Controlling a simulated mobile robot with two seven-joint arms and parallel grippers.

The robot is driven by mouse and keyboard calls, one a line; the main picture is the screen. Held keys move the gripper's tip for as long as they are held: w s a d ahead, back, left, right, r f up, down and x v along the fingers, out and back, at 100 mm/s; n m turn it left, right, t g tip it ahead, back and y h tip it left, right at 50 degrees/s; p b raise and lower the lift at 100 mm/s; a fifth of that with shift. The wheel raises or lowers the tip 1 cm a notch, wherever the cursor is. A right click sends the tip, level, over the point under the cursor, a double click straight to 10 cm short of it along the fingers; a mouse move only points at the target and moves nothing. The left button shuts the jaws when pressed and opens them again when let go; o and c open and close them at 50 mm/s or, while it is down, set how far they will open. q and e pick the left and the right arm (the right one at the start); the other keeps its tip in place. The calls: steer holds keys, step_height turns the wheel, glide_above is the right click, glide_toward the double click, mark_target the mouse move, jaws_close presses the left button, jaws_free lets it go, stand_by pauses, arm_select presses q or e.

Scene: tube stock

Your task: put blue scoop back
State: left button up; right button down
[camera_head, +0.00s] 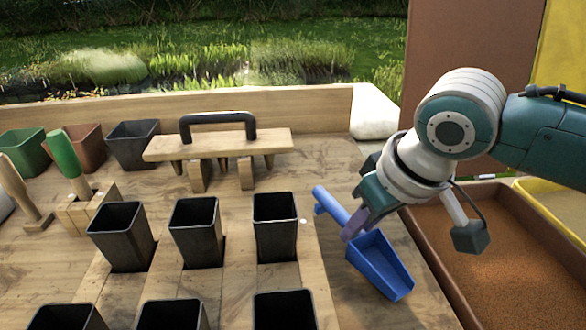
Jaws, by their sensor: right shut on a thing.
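The blue scoop (379,267) is at the right of the wooden table, its pan toward the lower right and its handle toward the upper left. My right gripper (355,222) is shut on the scoop's handle, hiding part of it. I cannot tell whether the scoop touches the table or hangs just above it. My left gripper is not in view.
Several black square pots (196,232) stand left of the scoop. Behind them is a wooden dibber board (218,145) with a black handle. A green-handled tool (66,160) stands in a wooden block (88,210). A brown bin of soil (437,262) lies right.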

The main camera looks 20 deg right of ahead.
steer(key=shift+f+b, duration=0.35)
steer(key=shift+f, duration=0.25)
steer(key=c, duration=0.7)
jaws_free()
steer(key=shift+o, duration=0.2)
